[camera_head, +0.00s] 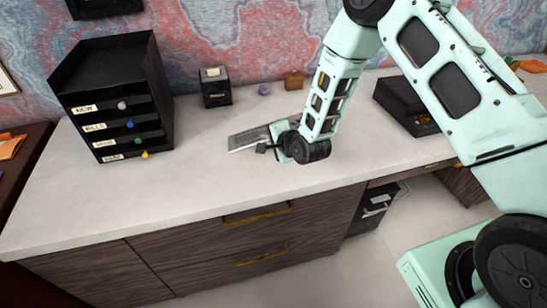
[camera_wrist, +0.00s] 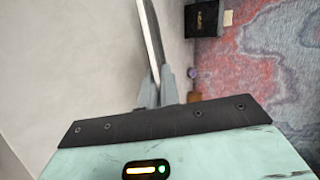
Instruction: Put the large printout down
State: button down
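The large printout (camera_head: 246,138) is a grey sheet with fine print, seen at a slant over the middle of the white desk in the head view. In the wrist view the printout (camera_wrist: 152,38) shows almost edge-on, as a thin pale and dark strip. My gripper (camera_head: 266,147) is at the printout's near right part. In the wrist view the two grey fingers of my gripper (camera_wrist: 159,88) are closed on its near end. My gripper and arm hide part of the sheet. I cannot tell whether its lower edge touches the desk.
A black labelled drawer unit (camera_head: 116,97) stands at the left of the desk (camera_head: 110,205). A small black box (camera_head: 215,88), a purple ball (camera_head: 264,89) and a brown block (camera_head: 293,80) stand along the wall. The desk's front left is clear.

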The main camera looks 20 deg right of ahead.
jog(key=shift+f, duration=0.4)
jog(key=c, duration=1.8)
grip_release()
jog(key=shift+p+v, duration=1.1)
jog(key=shift+v, duration=2.95)
jog(key=r+p, duration=0.1)
jog(key=r, duration=0.1)
jog(key=s+r+p, duration=0.1)
jog(key=r+p, duration=0.1)
jog(key=r, duration=0.1)
jog(key=s+d+r+p, duration=0.1)
jog(key=r+p, duration=0.1)
jog(key=shift+s+r, duration=0.2)
jog(key=shift+r, duration=0.05)
